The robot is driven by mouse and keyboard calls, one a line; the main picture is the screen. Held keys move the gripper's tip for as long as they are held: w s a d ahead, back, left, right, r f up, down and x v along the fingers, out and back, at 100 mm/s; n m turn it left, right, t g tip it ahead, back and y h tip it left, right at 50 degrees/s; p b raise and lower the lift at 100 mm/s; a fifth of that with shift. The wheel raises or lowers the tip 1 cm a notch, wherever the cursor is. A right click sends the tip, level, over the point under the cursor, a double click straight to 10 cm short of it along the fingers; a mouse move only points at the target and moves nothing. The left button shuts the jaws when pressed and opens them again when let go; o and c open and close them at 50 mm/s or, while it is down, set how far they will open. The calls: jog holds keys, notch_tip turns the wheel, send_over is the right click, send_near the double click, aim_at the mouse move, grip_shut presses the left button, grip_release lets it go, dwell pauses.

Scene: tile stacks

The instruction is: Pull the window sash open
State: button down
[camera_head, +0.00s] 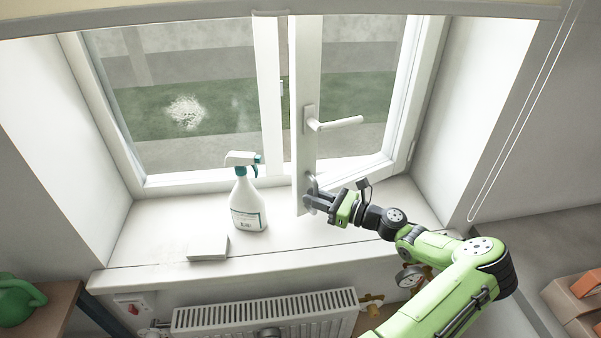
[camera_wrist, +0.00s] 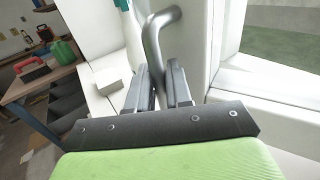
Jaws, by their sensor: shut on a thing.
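The white window sash (camera_head: 308,80) is hinged at the right and stands ajar, its left edge swung inward over the sill. Its upper lever handle (camera_head: 340,124) is turned horizontal. Low on the sash is a grey curved pull handle (camera_head: 312,182), which shows large in the wrist view (camera_wrist: 154,38). My gripper (camera_head: 312,202) is at this pull handle, with its dark fingers (camera_wrist: 160,80) on either side of the bar and shut on it. The fingers hide the lower end of the handle.
A white spray bottle (camera_head: 247,206) with a teal trigger stands on the sill (camera_head: 300,242), left of the sash. A small white block (camera_head: 208,248) lies near the sill's front edge. A radiator (camera_head: 265,312) is below. A green watering can (camera_head: 16,302) is at lower left.

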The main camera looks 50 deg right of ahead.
jog(key=s, duration=0.1)
jog(key=s+p, duration=0.1)
jog(key=s, duration=0.3)
jog(key=shift+a, duration=0.4)
jog(key=c, duration=1.2)
grip_release()
jog(key=v, duration=1.5)
jog(key=shift+s+d, duration=0.15)
jog(key=shift+s, duration=0.2)
